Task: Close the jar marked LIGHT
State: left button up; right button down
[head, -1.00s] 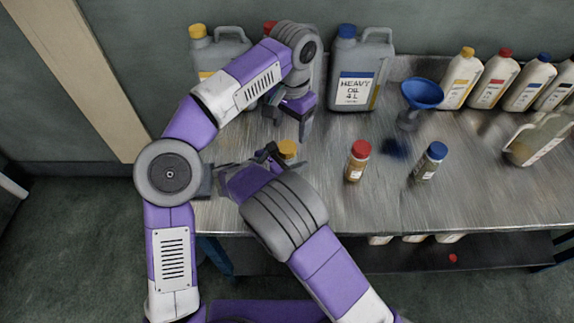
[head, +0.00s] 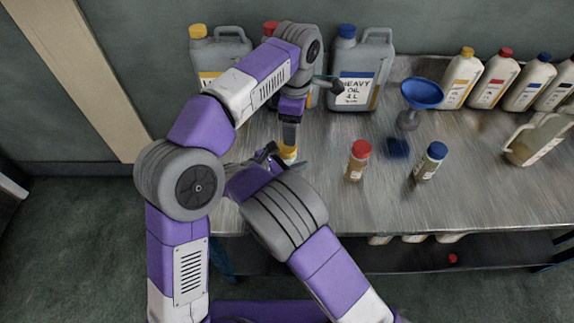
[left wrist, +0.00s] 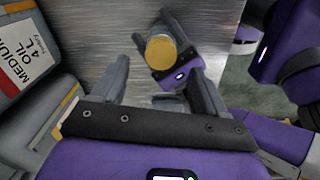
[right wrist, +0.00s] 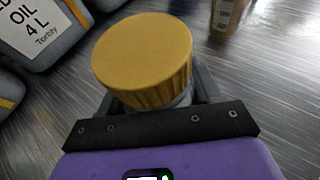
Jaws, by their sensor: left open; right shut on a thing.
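The jar with the yellow lid (head: 288,150) stands at the left part of the table, and its label is hidden. My right gripper (head: 272,154) is shut on its body from the side. In the right wrist view the yellow lid (right wrist: 142,55) sits on top, above the glass (right wrist: 178,99); whether it is screwed tight I cannot tell. My left gripper (head: 290,131) points down just above the lid, open and empty. In the left wrist view the lid (left wrist: 160,48) shows beyond and between the open fingers.
A red-lidded jar (head: 357,161) and a blue-lidded jar (head: 429,162) stand to the right. A blue funnel (head: 421,93), grey canisters (head: 360,75) and several white bottles (head: 494,80) line the back. A clear jug (head: 535,140) stands at the far right.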

aim_at(287, 162)
pick_arm(q)
jog(key=n, duration=0.6)
jog(key=shift+a, duration=0.4)
jog(key=n, duration=0.5)
jog(key=shift+a+r, duration=0.2)
jog(key=shift+a, duration=0.1)
jog(key=shift+f, duration=4.05)
jog(key=c, duration=1.1)
jog(key=m, duration=0.6)
